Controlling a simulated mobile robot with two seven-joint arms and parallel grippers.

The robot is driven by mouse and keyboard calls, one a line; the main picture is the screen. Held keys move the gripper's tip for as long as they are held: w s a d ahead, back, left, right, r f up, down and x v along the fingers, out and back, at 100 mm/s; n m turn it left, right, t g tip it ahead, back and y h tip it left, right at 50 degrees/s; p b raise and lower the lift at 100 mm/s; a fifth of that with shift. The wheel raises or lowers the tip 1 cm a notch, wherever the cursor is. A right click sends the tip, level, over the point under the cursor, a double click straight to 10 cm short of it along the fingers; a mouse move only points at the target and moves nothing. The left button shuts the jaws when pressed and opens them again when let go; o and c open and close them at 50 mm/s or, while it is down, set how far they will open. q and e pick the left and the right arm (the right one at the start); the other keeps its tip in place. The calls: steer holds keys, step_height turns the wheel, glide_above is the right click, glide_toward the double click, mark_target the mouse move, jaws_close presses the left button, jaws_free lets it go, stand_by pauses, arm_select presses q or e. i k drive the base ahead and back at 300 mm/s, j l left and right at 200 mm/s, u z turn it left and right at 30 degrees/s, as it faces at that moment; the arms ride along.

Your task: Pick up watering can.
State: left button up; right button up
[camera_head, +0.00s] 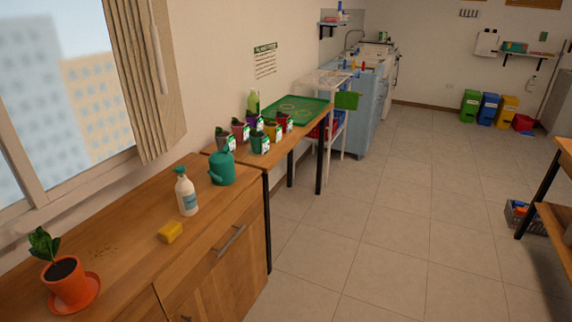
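A teal green watering can (222,169) stands upright on the wooden cabinet top, near its far right corner. Its spout side faces the right and upward, partly against the pots behind. Neither of my grippers shows in the head view.
On the wooden cabinet (130,250) are a white spray bottle (186,194), a yellow sponge (170,232) and an orange potted plant (67,280). A farther table holds several small pots (260,141) and a green tray (293,111). The tiled floor (400,230) is open at right.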

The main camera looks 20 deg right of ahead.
mark_target(222, 172)
steer(key=z, duration=0.1)
steer(key=u, duration=2.1)
steer(key=z, duration=2.1)
steer(key=i+l+u, duration=0.15)
steer(key=u, duration=0.25)
steer(key=i+l+u, duration=0.1)
steer(key=u, duration=0.25)
steer(key=i+l+u, duration=0.1)
steer(key=l+u, duration=0.3)
